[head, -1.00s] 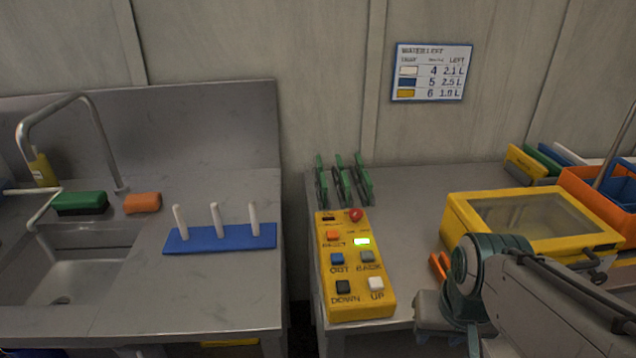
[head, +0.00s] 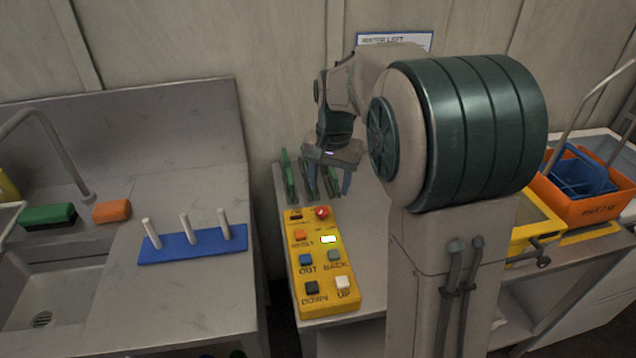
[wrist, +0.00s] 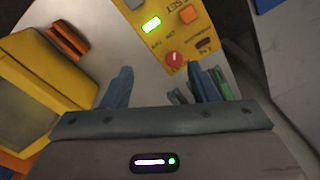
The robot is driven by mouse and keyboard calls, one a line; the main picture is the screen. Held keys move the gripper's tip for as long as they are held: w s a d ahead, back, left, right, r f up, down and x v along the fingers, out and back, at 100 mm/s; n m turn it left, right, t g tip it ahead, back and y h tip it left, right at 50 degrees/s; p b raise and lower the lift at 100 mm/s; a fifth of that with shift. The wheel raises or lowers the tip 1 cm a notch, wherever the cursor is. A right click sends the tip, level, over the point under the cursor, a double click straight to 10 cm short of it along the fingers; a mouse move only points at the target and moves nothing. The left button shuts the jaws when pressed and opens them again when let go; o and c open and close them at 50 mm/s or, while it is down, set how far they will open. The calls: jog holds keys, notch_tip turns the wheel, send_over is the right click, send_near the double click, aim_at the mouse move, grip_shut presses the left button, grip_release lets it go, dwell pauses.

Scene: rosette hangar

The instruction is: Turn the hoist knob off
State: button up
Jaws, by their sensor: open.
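The red knob (head: 321,212) is at the far right corner of the yellow hoist control box (head: 324,284) on the bench. It also shows in the wrist view (wrist: 174,58), just past and between my fingertips; its exact turn position is too small to tell. My gripper (head: 327,184) points down above the bench, behind the knob in the head view. Its two blue fingers are apart with nothing between them (wrist: 160,84), and they do not visibly touch the knob.
Green clips (head: 289,178) stand upright behind the box, close to my gripper; they show beside one finger in the wrist view (wrist: 218,84). A yellow case (wrist: 38,85) is on the bench's other side. A blue peg rack (head: 192,244) sits on the sink counter, across a gap.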

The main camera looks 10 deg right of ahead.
jog(key=m+p, duration=0.1)
jog(key=p, duration=0.1)
send_over(322, 210)
jog(key=shift+m, duration=0.3)
notch_tip(322, 210, down, 13)
jog(key=shift+w+f+p, duration=0.1)
jog(key=shift+f+p, duration=0.05)
jog(key=shift+p, duration=0.8)
jog(key=c, duration=1)
